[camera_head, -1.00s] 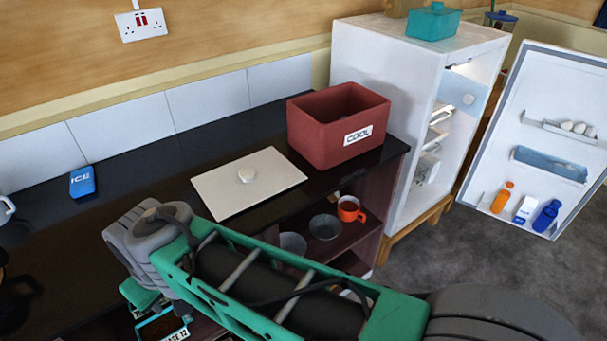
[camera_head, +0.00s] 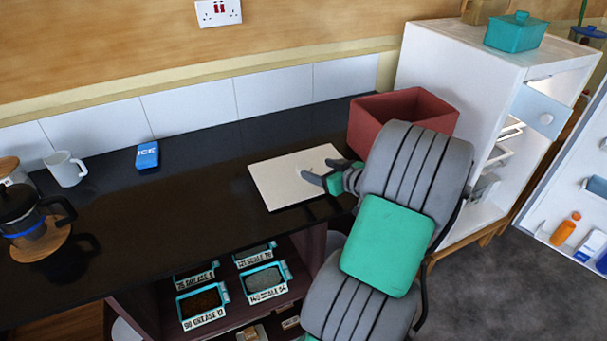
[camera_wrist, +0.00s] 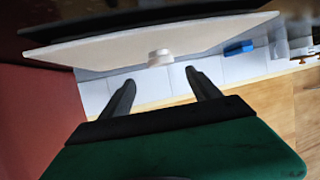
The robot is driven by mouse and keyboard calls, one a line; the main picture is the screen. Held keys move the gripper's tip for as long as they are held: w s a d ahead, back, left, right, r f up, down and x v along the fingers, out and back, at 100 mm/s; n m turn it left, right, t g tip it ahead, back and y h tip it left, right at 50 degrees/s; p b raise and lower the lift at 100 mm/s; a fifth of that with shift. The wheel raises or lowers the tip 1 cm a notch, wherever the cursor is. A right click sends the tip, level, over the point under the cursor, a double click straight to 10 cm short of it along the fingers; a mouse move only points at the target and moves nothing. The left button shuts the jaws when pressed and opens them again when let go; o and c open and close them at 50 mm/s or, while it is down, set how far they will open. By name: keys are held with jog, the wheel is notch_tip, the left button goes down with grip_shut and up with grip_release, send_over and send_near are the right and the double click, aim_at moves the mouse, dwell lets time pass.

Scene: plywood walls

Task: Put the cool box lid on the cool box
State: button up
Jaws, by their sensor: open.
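The cool box lid (camera_head: 282,178) is a flat cream panel with a round knob, lying on the black worktop. The lid (camera_wrist: 115,50) and its knob (camera_wrist: 160,57) also show in the wrist view. The cool box (camera_head: 385,105) is a red open-topped box at the back right of the worktop, partly hidden by my arm; its red side (camera_wrist: 35,115) fills the left of the wrist view. My gripper (camera_head: 322,172) is open and empty at the lid's right part. In the wrist view its fingers (camera_wrist: 160,85) point toward the knob, with the knob between and beyond the tips.
A blue ice pack (camera_head: 147,155), a white mug (camera_head: 66,169) and a coffee press (camera_head: 30,215) stand left on the worktop. An open white fridge (camera_head: 450,80) stands right of the box. Shelves below hold several labelled trays (camera_head: 203,304). The worktop's middle is clear.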

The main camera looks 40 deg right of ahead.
aim_at(304, 166)
jog(key=p+x, duration=0.1)
jog(key=x, duration=0.2)
jog(key=p+x, duration=0.1)
jog(key=x, duration=0.3)
jog(key=shift+a+f, duration=0.2)
grip_shut()
dwell(0.4)
